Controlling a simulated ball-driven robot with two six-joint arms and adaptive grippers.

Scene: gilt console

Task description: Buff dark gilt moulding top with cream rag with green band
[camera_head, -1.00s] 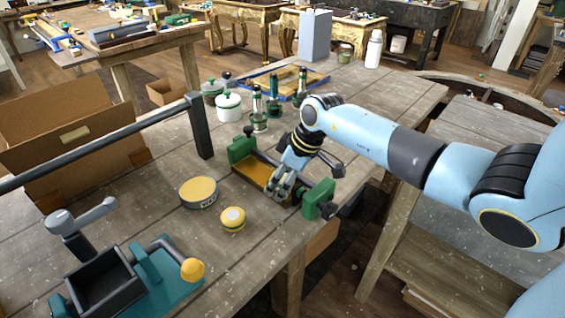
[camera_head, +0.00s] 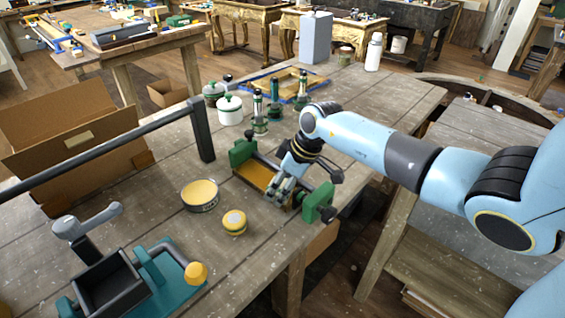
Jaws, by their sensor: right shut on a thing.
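The dark gilt moulding (camera_head: 256,176) lies on the workbench between two green clamp ends, the left one (camera_head: 241,152) and the right one (camera_head: 318,203). My right gripper (camera_head: 279,194) reaches down onto the moulding's right half, close to the right clamp end. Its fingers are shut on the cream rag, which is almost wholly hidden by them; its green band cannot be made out. Whether the rag touches the moulding top cannot be told. My left gripper is not in view.
A round open tin (camera_head: 200,195) and a small yellow-topped tin (camera_head: 234,222) stand left of the moulding. Green-topped bottles (camera_head: 259,112) and a white lidded pot (camera_head: 229,109) stand behind it. A teal crank device (camera_head: 170,285) is at front left, a cardboard box (camera_head: 75,140) behind.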

